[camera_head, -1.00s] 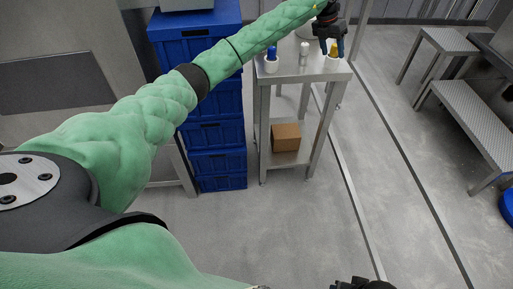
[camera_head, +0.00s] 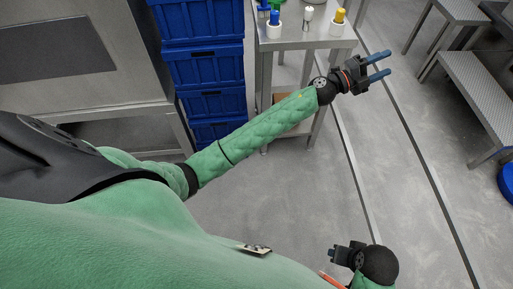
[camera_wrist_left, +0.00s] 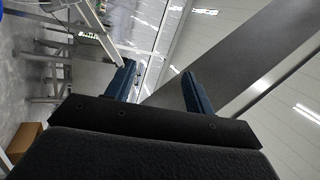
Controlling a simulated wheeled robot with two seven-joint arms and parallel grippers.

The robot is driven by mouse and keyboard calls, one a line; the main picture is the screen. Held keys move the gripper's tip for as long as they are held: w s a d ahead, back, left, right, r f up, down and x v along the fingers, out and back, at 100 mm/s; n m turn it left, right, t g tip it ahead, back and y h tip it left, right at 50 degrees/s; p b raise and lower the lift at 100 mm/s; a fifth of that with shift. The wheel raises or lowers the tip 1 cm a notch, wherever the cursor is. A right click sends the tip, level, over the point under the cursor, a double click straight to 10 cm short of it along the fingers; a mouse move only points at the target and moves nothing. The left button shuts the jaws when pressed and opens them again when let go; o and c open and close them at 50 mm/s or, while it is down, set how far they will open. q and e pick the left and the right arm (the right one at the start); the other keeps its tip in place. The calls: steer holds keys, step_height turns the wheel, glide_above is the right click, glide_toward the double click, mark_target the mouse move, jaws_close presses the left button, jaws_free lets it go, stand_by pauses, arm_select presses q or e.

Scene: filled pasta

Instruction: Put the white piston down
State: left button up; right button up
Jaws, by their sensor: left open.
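The white piston (camera_head: 308,14) stands upright on the steel table (camera_head: 300,44) in the head view. A blue piston (camera_head: 273,17) in a white holder stands to its left, and a yellow piston (camera_head: 339,17) in a white holder stands to its right. My left gripper (camera_head: 382,66) is open and empty, to the right of and below the table top in the picture, apart from the pistons. In the left wrist view its two blue fingers (camera_wrist_left: 158,85) are spread with nothing between them. My right gripper (camera_head: 338,256) is low in the head view; its jaws are unclear.
Blue crates (camera_head: 208,68) are stacked left of the table. A cardboard box (camera_wrist_left: 22,140) shows in the left wrist view. Metal benches (camera_head: 470,85) stand at the right. The floor (camera_head: 300,200) between is clear.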

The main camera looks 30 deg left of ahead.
arm_select(q)
steer(key=s+a+f+n+y, duration=1.4)
steer(key=s+f+n+y, duration=0.2)
steer(key=f+n, duration=0.3)
steer(key=s+f+n+g, duration=0.1)
steer(key=s+g, duration=0.3)
steer(key=s, duration=0.6)
steer(key=s+a+f+n+g+h, duration=0.1)
steer(key=s+f+g, duration=0.3)
steer(key=s, duration=0.7)
steer(key=s+f+n+g, duration=0.2)
steer(key=s+f+g, duration=0.1)
steer(key=s, duration=0.7)
steer(key=shift+s+a+g+h, duration=0.35)
steer(key=shift+a+g+h, duration=0.05)
steer(key=shift+g, duration=0.5)
